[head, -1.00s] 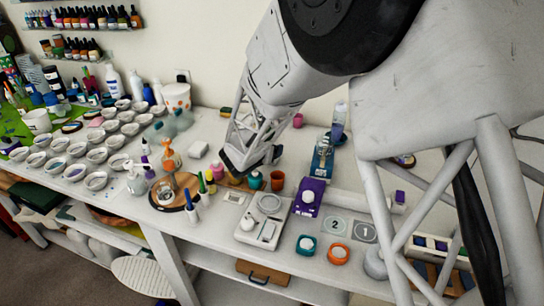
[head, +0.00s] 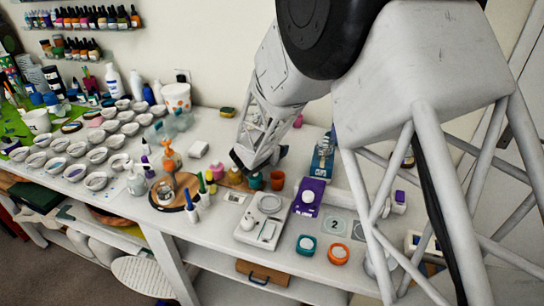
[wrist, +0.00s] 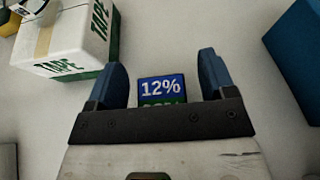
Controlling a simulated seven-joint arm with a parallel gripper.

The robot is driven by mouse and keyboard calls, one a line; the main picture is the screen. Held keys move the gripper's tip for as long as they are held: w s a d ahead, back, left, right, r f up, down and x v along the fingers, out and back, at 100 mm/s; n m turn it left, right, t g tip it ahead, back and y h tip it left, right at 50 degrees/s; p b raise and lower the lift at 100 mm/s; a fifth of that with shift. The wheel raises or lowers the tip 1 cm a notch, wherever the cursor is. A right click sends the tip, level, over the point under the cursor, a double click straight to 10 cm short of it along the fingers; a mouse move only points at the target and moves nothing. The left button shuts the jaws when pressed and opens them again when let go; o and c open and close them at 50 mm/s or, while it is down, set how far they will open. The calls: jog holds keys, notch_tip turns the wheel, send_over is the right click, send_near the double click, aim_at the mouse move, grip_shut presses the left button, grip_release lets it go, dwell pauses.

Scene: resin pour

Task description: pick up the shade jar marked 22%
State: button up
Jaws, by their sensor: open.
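My gripper (wrist: 161,68) is open in the wrist view, with its two blue fingers apart. Between them, partly covered by the gripper's dark bar, is a small blue and green label (wrist: 160,87) that reads 12%. The thing that bears this label is mostly hidden. No 22% mark is readable in either view. In the head view my gripper (head: 260,162) is low over the back of the table, just behind a teal pot (head: 256,181) and a brown cup (head: 277,181).
A white box (wrist: 68,42) marked TAPE lies to the left in the wrist view, and a blue block (wrist: 300,55) to the right. In the head view, a purple device (head: 308,198), a scale (head: 262,222) and several white cups (head: 95,181) stand on the table.

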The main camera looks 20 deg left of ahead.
jog(key=c, duration=1)
jog(key=shift+c, duration=0.2)
jog(key=shift+r, duration=5)
